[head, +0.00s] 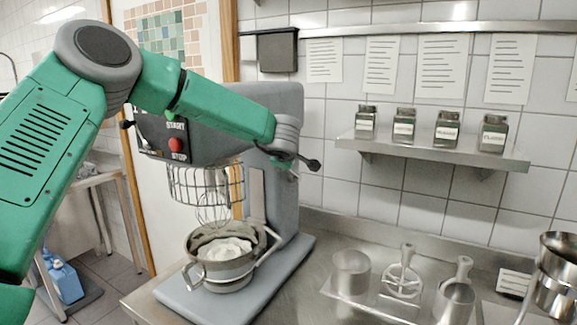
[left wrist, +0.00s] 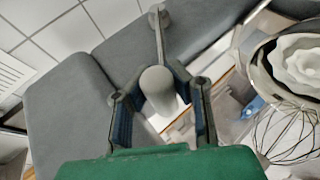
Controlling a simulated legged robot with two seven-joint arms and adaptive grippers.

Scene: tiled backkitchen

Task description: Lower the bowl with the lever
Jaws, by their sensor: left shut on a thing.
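A grey mixer (head: 289,105) stands on the counter with a red stop button on its front. Its steel bowl (head: 224,271) holds a white mass and sits in a carrier below the wire guard and whisk (head: 212,208). The bowl (left wrist: 262,68) and whisk (left wrist: 287,131) also show at the right of the left wrist view. My left gripper (head: 296,159) is at the mixer's right side. In the left wrist view its fingers (left wrist: 160,98) are on both sides of the lever's grey grip (left wrist: 157,86), shut on it. My right gripper is out of view.
A steel tray with utensils (head: 351,273) lies on the counter to the right. A wall shelf (head: 432,149) with several labelled jars is above it. Stacked steel containers (head: 556,275) stand at the far right. My left arm spans the view's upper left.

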